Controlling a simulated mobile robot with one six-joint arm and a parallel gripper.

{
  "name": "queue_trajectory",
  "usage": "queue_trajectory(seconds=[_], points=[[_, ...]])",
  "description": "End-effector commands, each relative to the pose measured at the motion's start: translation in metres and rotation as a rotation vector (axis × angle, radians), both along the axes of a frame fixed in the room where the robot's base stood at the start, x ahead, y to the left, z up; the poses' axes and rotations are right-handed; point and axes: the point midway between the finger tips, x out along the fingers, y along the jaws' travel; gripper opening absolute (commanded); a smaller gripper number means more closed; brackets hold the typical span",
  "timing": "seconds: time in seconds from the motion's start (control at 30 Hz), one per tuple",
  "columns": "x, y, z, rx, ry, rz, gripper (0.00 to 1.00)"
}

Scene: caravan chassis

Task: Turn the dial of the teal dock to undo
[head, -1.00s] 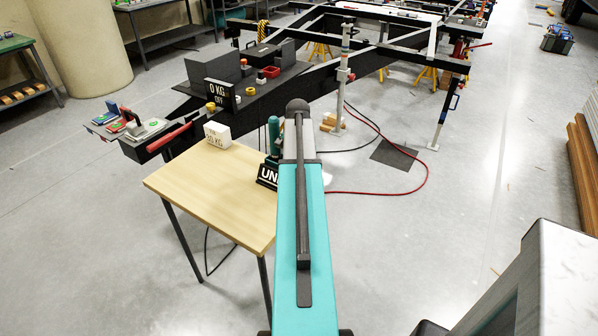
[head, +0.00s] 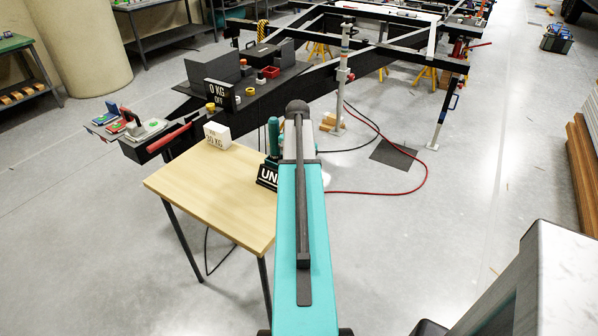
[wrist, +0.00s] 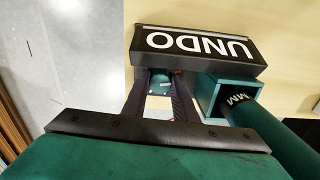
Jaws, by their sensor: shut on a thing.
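The teal dock stands at the right end of the wooden table, largely hidden by my arm in the head view. Its black sign (head: 266,177) shows there only in part. In the wrist view the sign (wrist: 197,47) reads UNDO, upside down. Below it, my gripper (wrist: 161,84) is shut on a small teal part (wrist: 160,80) under the sign, which appears to be the dial. The fingers cover its sides. Right of the fingers is a square teal socket (wrist: 214,96) with a teal cylinder in it.
The wooden table (head: 205,190) carries a white block (head: 217,135) marked KG. Behind it is the black chassis with a 0 KG display (head: 219,94) and a red handle (head: 168,138). A red hose (head: 390,191) lies on the floor to the right.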

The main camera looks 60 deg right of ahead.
Motion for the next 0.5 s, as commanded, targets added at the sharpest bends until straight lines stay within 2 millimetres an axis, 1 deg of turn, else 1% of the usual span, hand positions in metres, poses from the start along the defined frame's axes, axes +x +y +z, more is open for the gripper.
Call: queue_trajectory(seconds=[0.2, 0.5], points=[[-0.0005, -0.0001, 0.0005, 0.000, 0.001, 0.119, 0.03], [-0.0004, -0.0001, 0.0000, 0.000, 0.001, 0.159, 0.03]])
